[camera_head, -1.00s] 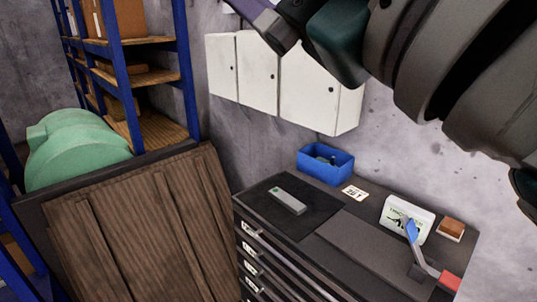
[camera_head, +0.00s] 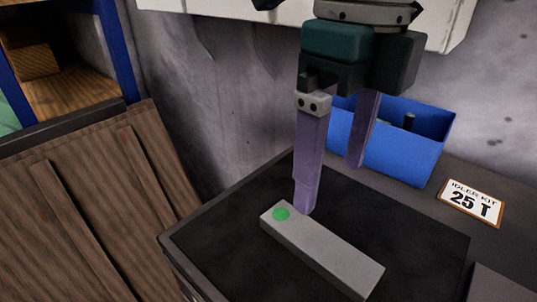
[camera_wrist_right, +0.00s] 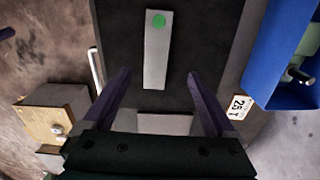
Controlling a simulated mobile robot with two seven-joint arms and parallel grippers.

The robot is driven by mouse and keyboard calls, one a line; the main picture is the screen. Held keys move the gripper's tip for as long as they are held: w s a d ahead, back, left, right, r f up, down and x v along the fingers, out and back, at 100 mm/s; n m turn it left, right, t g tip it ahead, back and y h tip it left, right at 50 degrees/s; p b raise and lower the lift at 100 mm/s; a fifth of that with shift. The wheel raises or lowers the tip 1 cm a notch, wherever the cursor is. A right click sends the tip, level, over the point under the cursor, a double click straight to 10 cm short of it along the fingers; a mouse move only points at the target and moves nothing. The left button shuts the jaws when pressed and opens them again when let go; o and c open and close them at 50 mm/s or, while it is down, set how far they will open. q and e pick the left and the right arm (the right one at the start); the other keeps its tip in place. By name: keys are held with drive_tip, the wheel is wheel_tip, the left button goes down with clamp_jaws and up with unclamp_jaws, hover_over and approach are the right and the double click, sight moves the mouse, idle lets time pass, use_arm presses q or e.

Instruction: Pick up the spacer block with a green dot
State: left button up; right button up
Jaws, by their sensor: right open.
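The spacer block (camera_head: 325,250) is a long grey bar with a green dot (camera_head: 281,214) near one end. It lies flat on the black mat (camera_head: 240,235) on top of the cabinet. My right gripper (camera_head: 333,190) is open, with its purple fingers pointing down above the far side of the block. In the head view one finger covers a little of the block's far edge. In the right wrist view the block (camera_wrist_right: 157,60) lies ahead, between the lines of the two open fingers (camera_wrist_right: 158,75), with nothing held. My left gripper is not in view.
A blue bin (camera_head: 400,150) with items inside stands behind the mat, close to my right gripper. A card reading "IDLER KIT 25 T" (camera_head: 472,203) lies right of the mat. Brown wooden boards (camera_head: 85,220) stand at the left.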

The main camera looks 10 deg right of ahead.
sight(321, 243)
drive_tip(key=f, duration=0.3)
drive_tip(key=shift+s+f, duration=0.3)
drive_tip(key=shift+f, duration=0.1)
wheel_tip(321, 243, down, 6)
drive_tip(key=shift+s+a+r+p, duration=0.1)
drive_tip(key=shift+s+p, duration=0.05)
drive_tip(key=shift+p, duration=0.45)
drive_tip(key=shift+c, duration=0.3)
clamp_jaws()
